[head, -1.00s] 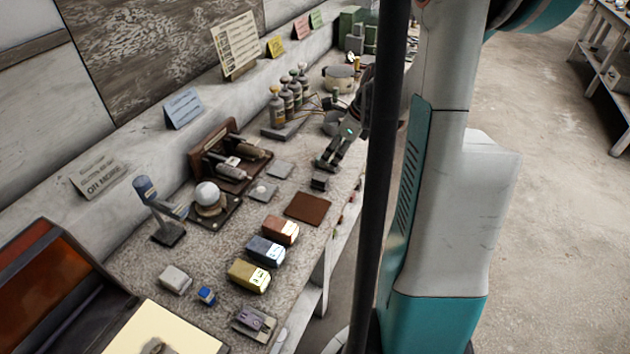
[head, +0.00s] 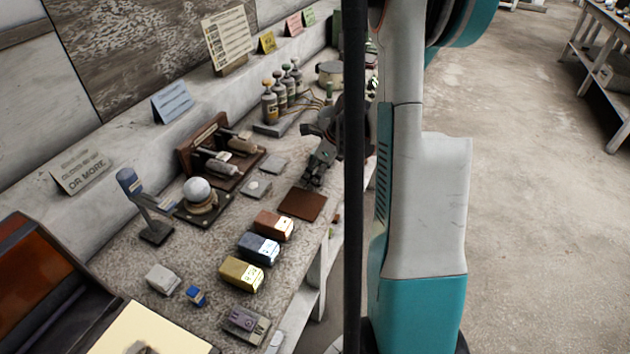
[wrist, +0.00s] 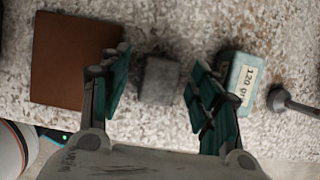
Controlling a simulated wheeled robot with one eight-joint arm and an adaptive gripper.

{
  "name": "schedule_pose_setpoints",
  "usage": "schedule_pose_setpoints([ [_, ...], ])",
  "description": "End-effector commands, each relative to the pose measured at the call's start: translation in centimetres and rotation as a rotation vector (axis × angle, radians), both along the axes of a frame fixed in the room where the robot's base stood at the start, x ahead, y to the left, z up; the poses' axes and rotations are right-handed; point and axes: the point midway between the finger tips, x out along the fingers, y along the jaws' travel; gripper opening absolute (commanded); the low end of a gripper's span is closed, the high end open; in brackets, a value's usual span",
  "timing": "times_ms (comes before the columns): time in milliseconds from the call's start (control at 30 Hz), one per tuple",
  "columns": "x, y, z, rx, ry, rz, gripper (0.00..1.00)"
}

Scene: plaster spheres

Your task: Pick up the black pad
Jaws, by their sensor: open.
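The black pad (wrist: 159,80) looks like a small dark grey block on the speckled bench. It lies between the two open fingers of my gripper (wrist: 158,92) in the wrist view, apart from both in the picture. In the head view my gripper (head: 312,178) is low over the bench, just behind the brown mat, and hides the pad. How high the fingertips are above the bench I cannot tell.
A brown mat (wrist: 66,62) lies left of the pad. A block labelled 120 (wrist: 240,82) sits partly behind the right finger, with a dark knobbed tool (wrist: 290,102) beyond. Copper, blue and yellow blocks (head: 241,273) stand nearer the front.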

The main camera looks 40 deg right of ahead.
Motion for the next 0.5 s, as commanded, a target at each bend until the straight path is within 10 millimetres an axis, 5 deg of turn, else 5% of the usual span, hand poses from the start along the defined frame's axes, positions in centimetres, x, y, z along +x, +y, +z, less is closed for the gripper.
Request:
schedule_pose_setpoints([
  [233, 0.12, 0.07, -0.25, 0.000, 0.000, 0.000, 0.57],
  [400, 0.11, 0.08, -0.24, 0.000, 0.000, 0.000, 0.18],
  [500, 0.11, 0.08, -0.24, 0.000, 0.000, 0.000, 0.14],
])
